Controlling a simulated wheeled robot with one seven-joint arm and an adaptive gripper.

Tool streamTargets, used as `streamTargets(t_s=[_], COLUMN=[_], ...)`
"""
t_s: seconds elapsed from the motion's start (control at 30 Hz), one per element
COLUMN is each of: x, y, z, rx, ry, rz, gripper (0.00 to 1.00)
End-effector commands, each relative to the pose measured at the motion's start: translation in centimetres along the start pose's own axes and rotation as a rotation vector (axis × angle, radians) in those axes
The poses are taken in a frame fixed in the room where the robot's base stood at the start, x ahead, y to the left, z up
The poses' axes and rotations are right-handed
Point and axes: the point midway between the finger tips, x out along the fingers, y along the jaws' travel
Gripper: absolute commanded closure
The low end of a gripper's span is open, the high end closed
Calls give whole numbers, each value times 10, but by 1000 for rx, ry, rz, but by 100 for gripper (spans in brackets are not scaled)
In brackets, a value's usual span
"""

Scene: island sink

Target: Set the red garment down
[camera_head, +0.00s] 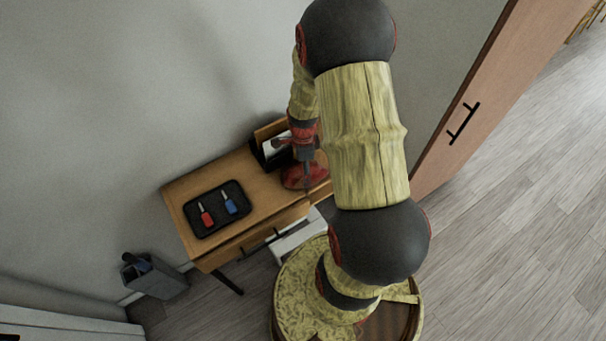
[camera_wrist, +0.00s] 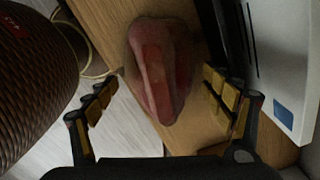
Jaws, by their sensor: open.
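The red garment (camera_wrist: 160,65) is a folded, dull red bundle on the wooden tabletop in the wrist view, close to the table's edge. In the head view it shows as a red patch (camera_head: 297,177) at the right end of the small wooden table (camera_head: 262,187), partly hidden by my arm. My gripper (camera_wrist: 161,95) is open, its fingers apart on either side of the garment's near part. I see no finger clearly touching it. In the head view my gripper (camera_head: 308,172) points down at the garment.
A black tray (camera_head: 214,212) with a red-tagged and a blue-tagged key lies on the table's left part. A dark holder with white papers (camera_head: 275,148) stands at the back. A brown woven container (camera_wrist: 35,75) is at left in the wrist view. A grey bin (camera_head: 152,275) stands on the floor.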

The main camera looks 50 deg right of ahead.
Motion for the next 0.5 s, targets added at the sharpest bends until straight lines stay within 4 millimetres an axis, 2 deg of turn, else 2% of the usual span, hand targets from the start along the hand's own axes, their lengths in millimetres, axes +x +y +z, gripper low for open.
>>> streamTargets(t_s=[0.23,0.5], x=[3,3], y=[-1,0], z=[0,0], rx=[-1,-1], ry=[0,0], rz=[-2,-1], gripper=[17,32])
